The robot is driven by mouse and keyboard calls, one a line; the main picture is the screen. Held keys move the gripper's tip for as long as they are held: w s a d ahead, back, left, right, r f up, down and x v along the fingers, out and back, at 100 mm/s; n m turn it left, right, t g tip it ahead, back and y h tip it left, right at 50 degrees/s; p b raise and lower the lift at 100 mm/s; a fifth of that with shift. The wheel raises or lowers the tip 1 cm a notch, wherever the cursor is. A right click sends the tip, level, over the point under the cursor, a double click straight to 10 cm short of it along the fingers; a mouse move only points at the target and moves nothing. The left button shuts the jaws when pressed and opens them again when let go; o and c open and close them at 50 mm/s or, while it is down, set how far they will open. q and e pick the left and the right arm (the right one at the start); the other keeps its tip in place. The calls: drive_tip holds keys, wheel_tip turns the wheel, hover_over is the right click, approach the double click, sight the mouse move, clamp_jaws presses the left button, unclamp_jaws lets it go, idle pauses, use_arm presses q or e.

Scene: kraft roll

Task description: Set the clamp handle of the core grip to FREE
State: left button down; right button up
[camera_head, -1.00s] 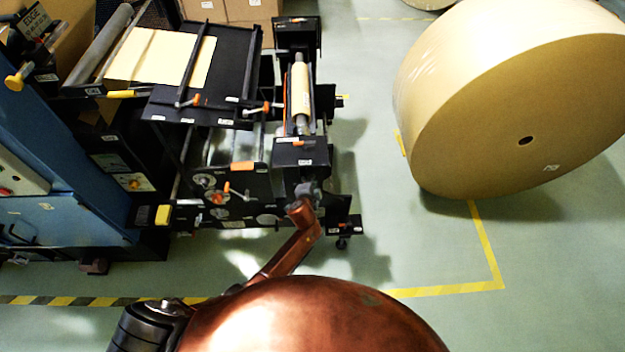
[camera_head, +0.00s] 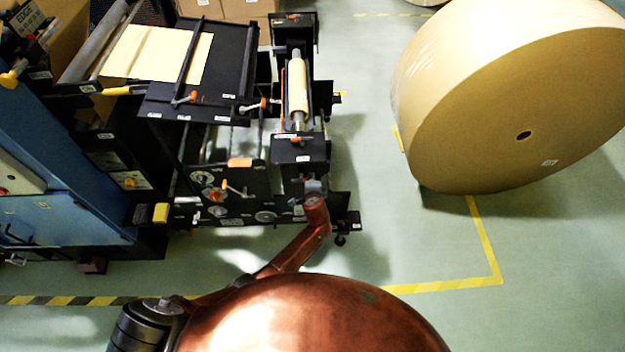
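A black roll stand (camera_head: 300,150) holds a narrow kraft roll (camera_head: 298,85) on a shaft, with a black block and a small orange handle (camera_head: 295,138) at its near end. More orange-tipped handles show on the black side panel (camera_head: 238,188), next to round dials. Which one is the core grip's clamp handle I cannot tell, and no FREE marking is legible. My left gripper (camera_head: 314,187) is at the near end of the stand, below the block. My wrist covers most of it, so its opening and any contact are unclear. My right gripper is out of view.
A large kraft roll (camera_head: 470,110) stands on the floor at right. A flat black table (camera_head: 235,70) with a paper sheet adjoins the stand. A blue machine (camera_head: 70,190) fills the left. Green floor marked by yellow tape (camera_head: 485,240) is open at lower right.

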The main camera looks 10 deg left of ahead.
use_arm(q)
drive_tip(key=c, duration=1.9)
unclamp_jaws()
drive_tip(key=shift+c, duration=0.2)
drive_tip(key=v, duration=1.2)
drive_tip(key=s+a+f+n+g+h, duration=0.1)
drive_tip(key=s+a+f+g, duration=0.15)
drive_tip(key=s+f, duration=0.6)
drive_tip(key=s+a+f+n+g, duration=0.1)
drive_tip(key=s+a+f+n, duration=0.2)
drive_tip(key=f, duration=1)
drive_tip(key=s+a+f+g+h, duration=0.1)
drive_tip(key=s+a+f+g, duration=0.15)
drive_tip(key=s+f, duration=0.65)
drive_tip(key=s+a+f+n+g, duration=0.1)
drive_tip(key=s+a+f+n, duration=0.2)
drive_tip(key=s, duration=0.9)
drive_tip(key=s+a+f+n+g, duration=0.1)
drive_tip(key=s+a+f+n, duration=0.2)
drive_tip(key=s, duration=1)
drive_tip(key=s+a+f+n+g+h, duration=0.1)
drive_tip(key=s+a+f+n, duration=0.2)
drive_tip(key=s+a+f, duration=0.3)
drive_tip(key=s+f, duration=0.5)
drive_tip(key=s, duration=0.1)
drive_tip(key=shift+s+f+g+b, duration=0.15)
drive_tip(key=shift+f+g+b, duration=0.15)
drive_tip(key=shift+f+g, duration=0.1)
